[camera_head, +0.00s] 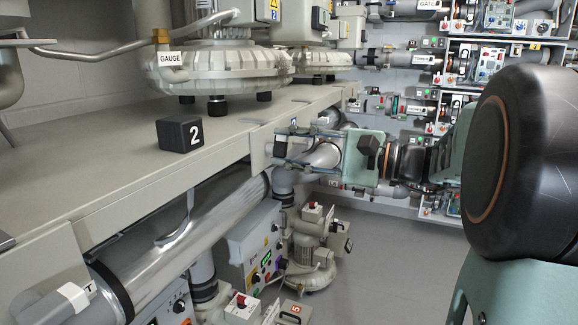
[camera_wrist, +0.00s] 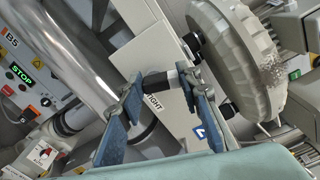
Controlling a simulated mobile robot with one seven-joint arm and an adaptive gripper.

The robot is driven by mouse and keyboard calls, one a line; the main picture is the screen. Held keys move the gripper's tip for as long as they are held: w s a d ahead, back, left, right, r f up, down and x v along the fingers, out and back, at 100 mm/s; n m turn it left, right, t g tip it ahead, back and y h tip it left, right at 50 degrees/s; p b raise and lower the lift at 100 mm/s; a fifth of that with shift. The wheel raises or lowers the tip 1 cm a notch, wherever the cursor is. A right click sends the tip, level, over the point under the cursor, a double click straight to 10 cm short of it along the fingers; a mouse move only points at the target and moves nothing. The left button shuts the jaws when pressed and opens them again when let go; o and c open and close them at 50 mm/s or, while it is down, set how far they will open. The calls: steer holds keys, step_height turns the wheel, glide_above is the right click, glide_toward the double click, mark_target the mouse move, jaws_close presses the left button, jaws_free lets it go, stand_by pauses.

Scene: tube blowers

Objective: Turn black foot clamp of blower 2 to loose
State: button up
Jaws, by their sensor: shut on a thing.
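My gripper (camera_head: 281,147) is at the front edge of the bench, pointing left at a pale plate there. In the wrist view its two blue fingers (camera_wrist: 161,82) are shut on a short black bar, the foot clamp (camera_wrist: 158,83), one finger at each end. A label reading TIGHT (camera_wrist: 153,104) is beside the clamp on the pale plate. A pale ribbed blower (camera_head: 225,62) stands on the bench near a black block marked 2 (camera_head: 181,134); a ribbed blower (camera_wrist: 238,50) also shows in the wrist view.
A large shiny pipe (camera_head: 205,230) runs under the bench edge; it also passes left of my fingers in the wrist view (camera_wrist: 75,55). A control box (camera_head: 250,250) and a smaller blower (camera_head: 308,262) stand below. The grey floor (camera_head: 390,265) at right is clear.

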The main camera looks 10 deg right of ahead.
steer(key=n+b, duration=0.2)
steer(key=b, duration=0.1)
steer(key=shift+f+n, duration=0.25)
steer(key=shift+n, duration=0.05)
steer(key=shift+s+a+r+n+b, duration=0.1)
steer(key=shift+n+b, duration=0.4)
steer(key=shift+b, duration=0.1)
steer(key=shift+r, duration=0.1)
steer(key=o, duration=1.2)
steer(key=shift+c, duration=0.2)
steer(key=v, duration=1.2)
